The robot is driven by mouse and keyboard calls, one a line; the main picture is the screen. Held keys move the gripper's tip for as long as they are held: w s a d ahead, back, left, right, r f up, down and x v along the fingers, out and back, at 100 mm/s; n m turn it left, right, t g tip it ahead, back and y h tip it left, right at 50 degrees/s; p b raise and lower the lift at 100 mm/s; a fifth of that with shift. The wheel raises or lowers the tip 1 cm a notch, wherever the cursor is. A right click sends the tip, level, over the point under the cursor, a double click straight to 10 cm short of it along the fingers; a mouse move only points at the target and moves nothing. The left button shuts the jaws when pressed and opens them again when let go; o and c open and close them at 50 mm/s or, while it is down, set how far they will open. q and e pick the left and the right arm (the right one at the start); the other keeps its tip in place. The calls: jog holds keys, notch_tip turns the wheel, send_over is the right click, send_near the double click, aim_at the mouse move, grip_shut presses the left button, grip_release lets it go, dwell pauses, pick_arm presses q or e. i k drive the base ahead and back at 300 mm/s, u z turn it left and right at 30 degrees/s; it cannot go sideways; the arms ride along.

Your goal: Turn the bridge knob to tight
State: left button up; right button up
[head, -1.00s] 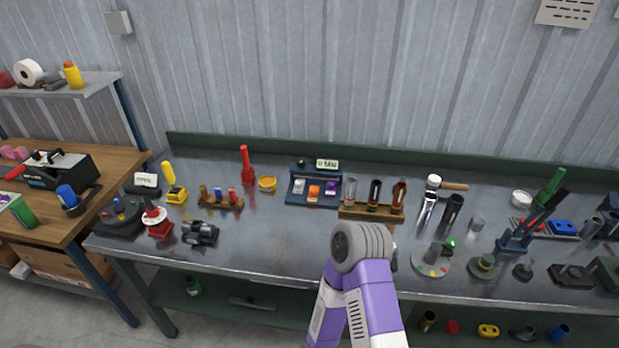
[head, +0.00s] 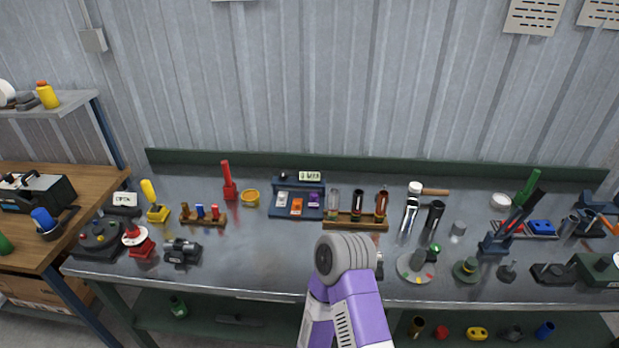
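I cannot tell for sure which thing is the bridge knob. A round grey dial plate (head: 416,267) with red, yellow and green marks and a green-tipped part lies right of centre on the bench. A dark base with a round top and small knobs (head: 99,238) stands at the left end. A blue panel (head: 298,204) with a small display and coloured blocks stands at the back middle. One purple and grey arm of mine rises from the bottom centre; its rounded grey joint hides part of the front bench. Neither gripper shows.
The metal bench (head: 260,240) has clear room left of my arm. A wooden rack (head: 355,226) with several tubes stands behind the arm. A hammer (head: 428,190), dark cylinders and a blue upright tool (head: 495,243) crowd the right. A wooden side table (head: 25,248) stands left.

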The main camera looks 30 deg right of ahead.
aim_at(284, 175)
jog(key=z, duration=1.65)
jog(key=k, duration=0.65)
jog(key=u, duration=1)
jog(key=i, duration=0.4)
